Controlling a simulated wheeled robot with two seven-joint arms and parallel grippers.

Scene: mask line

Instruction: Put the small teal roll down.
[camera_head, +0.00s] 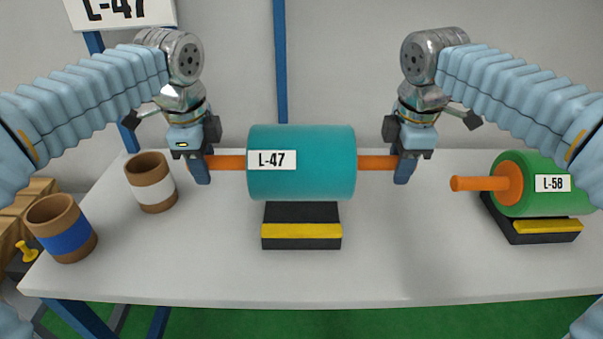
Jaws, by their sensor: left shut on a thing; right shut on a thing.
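The teal roll (310,178), labelled L-47, is held level with an orange shaft end sticking out on each side. My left gripper (202,170) is shut on the left end of the orange shaft (228,163). My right gripper (402,170) is shut on the right end of the orange shaft (374,163). Directly below the roll in the picture is a black cradle (300,243) with a yellow front strip (300,231). The roll's lower edge overlaps the cradle's top, so I cannot tell whether they touch.
A green roll (520,200) labelled L-58 rests on another black and yellow cradle (547,230) at the right. Two brown cores, one with a white band (151,188) and one with a blue band (66,240), stand at the left. The white table (380,275) is otherwise clear.

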